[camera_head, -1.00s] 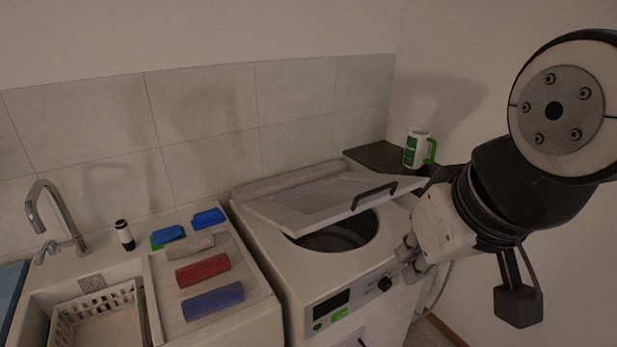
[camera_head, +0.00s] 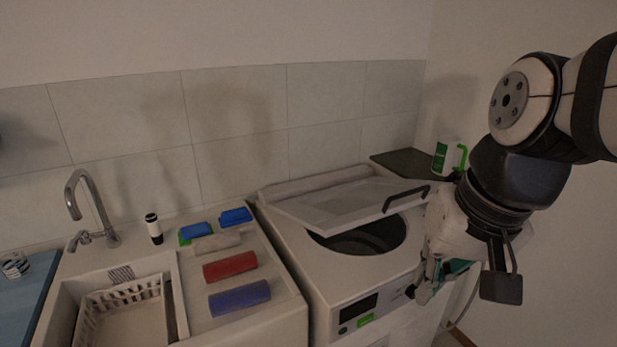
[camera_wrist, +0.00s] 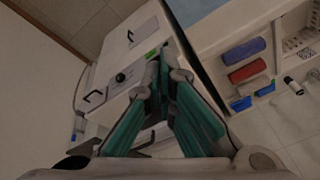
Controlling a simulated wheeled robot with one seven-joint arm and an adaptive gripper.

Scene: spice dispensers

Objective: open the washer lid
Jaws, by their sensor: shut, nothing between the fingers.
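The white washer (camera_head: 345,285) stands right of the sink counter. Its lid (camera_head: 335,203) is partly raised and tilted, hinged at the back, with a dark handle (camera_head: 406,198) at its front right. The dark round drum opening (camera_head: 365,238) shows beneath it. My gripper (camera_head: 424,290) is at the washer's front right corner, below the lid handle and apart from it. In the wrist view my gripper (camera_wrist: 163,62) has its teal fingers together at the tips, with nothing between them, in front of the washer's control panel (camera_wrist: 124,75). The lid is not clearly visible there.
A green-and-white mug (camera_head: 446,158) stands on a dark surface behind right of the washer. Blue, grey and red rolled cloths (camera_head: 230,266) lie on the left counter. A basket (camera_head: 122,310) sits in the sink near the faucet (camera_head: 85,205). Floor space is clear at right.

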